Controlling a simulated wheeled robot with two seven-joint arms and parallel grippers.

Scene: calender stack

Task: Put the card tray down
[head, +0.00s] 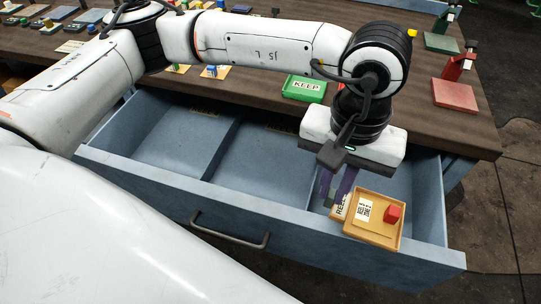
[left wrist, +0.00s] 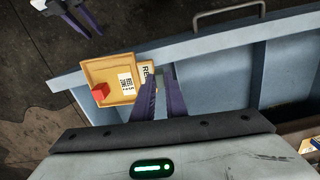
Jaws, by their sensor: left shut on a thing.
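The card tray (head: 383,234) is a shallow orange tray with a white printed label and a small red cube (head: 393,214) in it. My left gripper (head: 338,198) points down and is shut on its left side, beside a pale card lettered "RE" (head: 341,207). The tray overlaps the drawer's front wall in the head view. Whether it touches the drawer is unclear. The left wrist view also shows the tray (left wrist: 98,72) beside the purple fingers. My right gripper (left wrist: 82,18) shows at the top left there, apart from the tray; its opening is unclear.
A blue open drawer (head: 170,192) with dividers and a front handle (head: 230,238) lies below my left arm. Its middle compartment looks empty.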

